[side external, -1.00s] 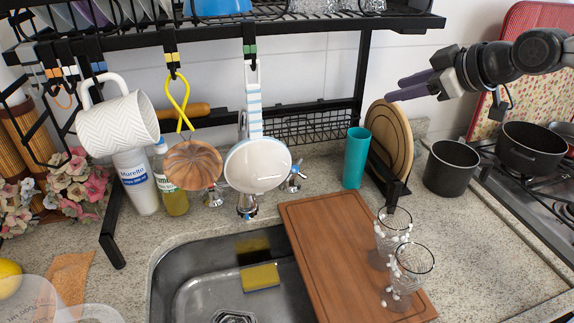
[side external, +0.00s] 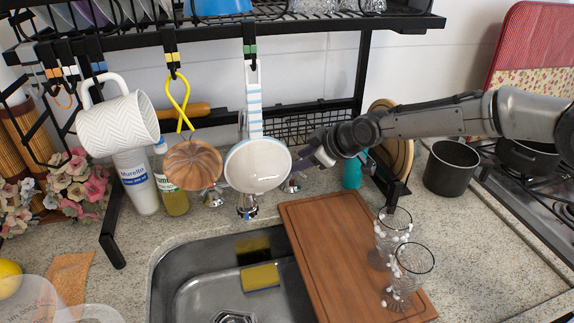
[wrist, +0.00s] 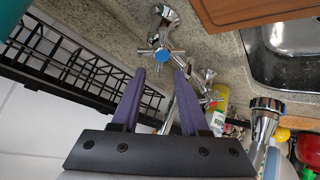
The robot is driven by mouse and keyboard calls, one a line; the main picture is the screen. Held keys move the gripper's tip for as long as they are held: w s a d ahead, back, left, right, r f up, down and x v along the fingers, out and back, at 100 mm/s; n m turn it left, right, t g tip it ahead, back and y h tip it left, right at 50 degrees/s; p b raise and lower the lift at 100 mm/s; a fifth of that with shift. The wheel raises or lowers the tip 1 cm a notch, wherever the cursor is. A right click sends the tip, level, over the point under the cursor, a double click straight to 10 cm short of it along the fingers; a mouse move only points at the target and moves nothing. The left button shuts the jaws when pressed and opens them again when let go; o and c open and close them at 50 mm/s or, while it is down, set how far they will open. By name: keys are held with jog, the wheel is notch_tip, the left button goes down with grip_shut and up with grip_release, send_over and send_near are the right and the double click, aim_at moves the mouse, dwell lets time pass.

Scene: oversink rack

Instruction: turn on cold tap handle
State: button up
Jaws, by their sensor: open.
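The cold tap handle (wrist: 162,56) is a chrome cross handle with a blue cap. In the wrist view it lies just beyond my fingertips, roughly centred between them. In the side view the handle (side external: 293,182) shows low, right of the hanging white pan and partly covered by my gripper. My gripper (wrist: 160,73) has purple fingers that stand apart with nothing between them. In the side view my gripper (side external: 310,160) is close above and right of the handle; whether it touches is hard to tell. The chrome faucet (side external: 246,206) is mostly hidden behind the pan.
The white pan (side external: 258,168) hangs just left of my gripper. A black wire basket (side external: 290,127) is behind it. A teal cup (side external: 352,175) stands below my arm, partly hidden. A wooden board (side external: 335,240) with glasses lies right of the sink (side external: 190,270).

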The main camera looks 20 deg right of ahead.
jog(key=x, duration=0.6)
jog(key=shift+w+a+f, duration=0.15)
jog(key=shift+w+f, duration=0.1)
jog(key=c, duration=0.6)
grip_shut()
